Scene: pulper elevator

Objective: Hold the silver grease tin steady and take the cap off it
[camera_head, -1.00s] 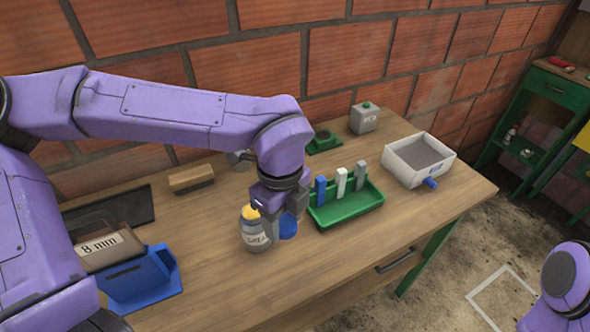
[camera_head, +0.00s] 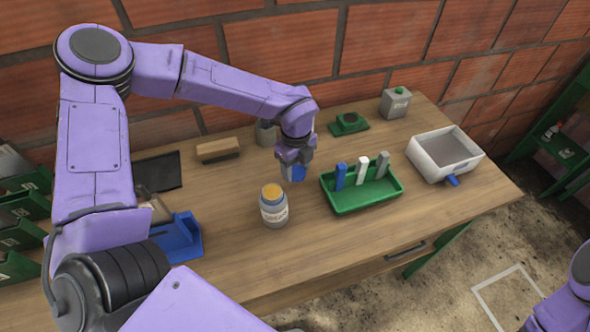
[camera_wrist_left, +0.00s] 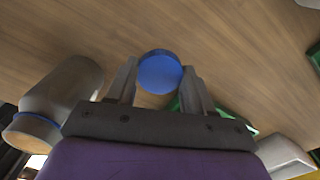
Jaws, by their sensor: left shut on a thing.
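The silver grease tin (camera_head: 273,210) stands upright on the workbench with its top open, showing orange-yellow grease inside a blue neck. A label is on its front. A jar-like body with a blue ring, which looks like the same tin, shows at the left of the left wrist view (camera_wrist_left: 62,90). My left gripper (camera_head: 294,170) is shut on the blue cap (camera_wrist_left: 160,72), held between its two fingers. The cap is apart from the tin, behind and to its right. My right gripper is out of view.
A green tray (camera_head: 395,196) with blue, white and grey upright pieces stands right of the tin. A white box (camera_head: 437,171), grey can (camera_head: 395,103), brush (camera_head: 217,149) and blue holder (camera_head: 180,240) are also on the bench (camera_head: 330,240). Bench in front is clear.

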